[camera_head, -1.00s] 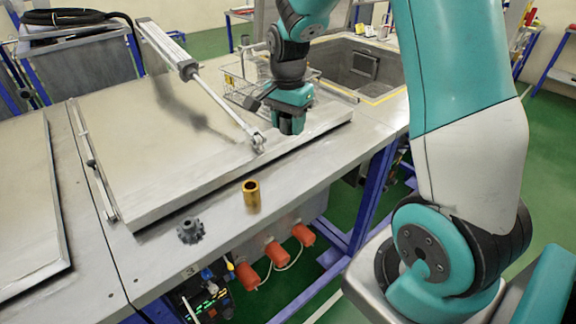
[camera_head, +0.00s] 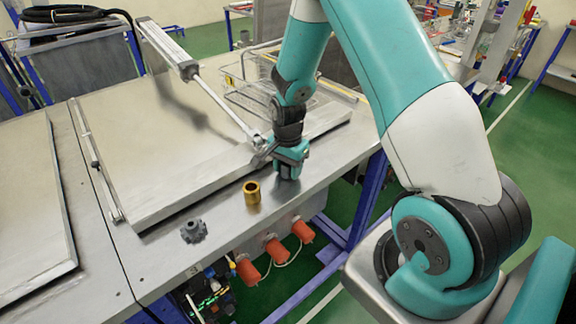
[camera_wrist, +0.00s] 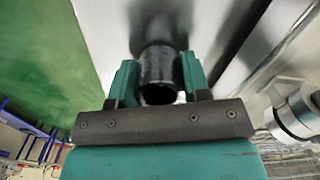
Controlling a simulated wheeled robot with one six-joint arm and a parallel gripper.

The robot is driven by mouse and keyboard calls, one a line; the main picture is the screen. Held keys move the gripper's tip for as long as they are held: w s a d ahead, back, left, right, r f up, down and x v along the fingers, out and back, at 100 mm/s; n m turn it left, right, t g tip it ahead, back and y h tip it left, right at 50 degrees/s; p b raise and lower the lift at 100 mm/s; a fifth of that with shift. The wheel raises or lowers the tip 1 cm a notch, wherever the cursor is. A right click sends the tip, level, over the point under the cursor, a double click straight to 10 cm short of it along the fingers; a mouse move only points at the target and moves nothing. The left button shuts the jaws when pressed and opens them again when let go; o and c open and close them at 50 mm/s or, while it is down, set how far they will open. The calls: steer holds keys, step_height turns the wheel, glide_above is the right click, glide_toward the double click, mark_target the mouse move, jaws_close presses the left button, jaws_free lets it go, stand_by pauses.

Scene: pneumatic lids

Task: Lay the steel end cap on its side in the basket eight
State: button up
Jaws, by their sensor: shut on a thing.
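My gripper (camera_head: 289,175) is low over the bench top near its front edge, right of a brass sleeve. In the wrist view my gripper (camera_wrist: 158,82) is shut on a dark grey, hollow round piece, which I take for the steel end cap (camera_wrist: 159,65). It sits between the two teal fingers, its open end facing the camera. In the head view the gripper hides it, and I cannot tell whether it touches the bench. A wire basket (camera_head: 235,93) stands behind my arm at the back of the bench; its number is not readable.
The brass sleeve (camera_head: 252,193) stands upright left of my gripper. A grey toothed part (camera_head: 193,231) lies farther left. A large flat lid (camera_head: 160,150) with a pneumatic cylinder (camera_head: 170,50) and its rod is just behind. Bare bench shows along the front edge.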

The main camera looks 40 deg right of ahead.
steer(key=shift+f, duration=0.15)
steer(key=o, duration=1.1)
step_height(320, 180, up, 17)
steer(key=b, duration=0.5)
steer(key=s+a+r+n+y, duration=0.1)
steer(key=s+a+n, duration=0.6)
steer(key=s+a+r+n+y, duration=0.1)
steer(key=s+a+r+n, duration=0.1)
steer(key=s+a+n, duration=0.5)
steer(key=s+a+r+n+y, duration=0.1)
steer(key=s+a+n+y, duration=0.1)
steer(key=s+a+n, duration=0.5)
steer(key=shift+s+a+r, duration=0.3)
steer(key=shift+s+a, duration=0.3)
steer(key=shift+a, duration=0.1)
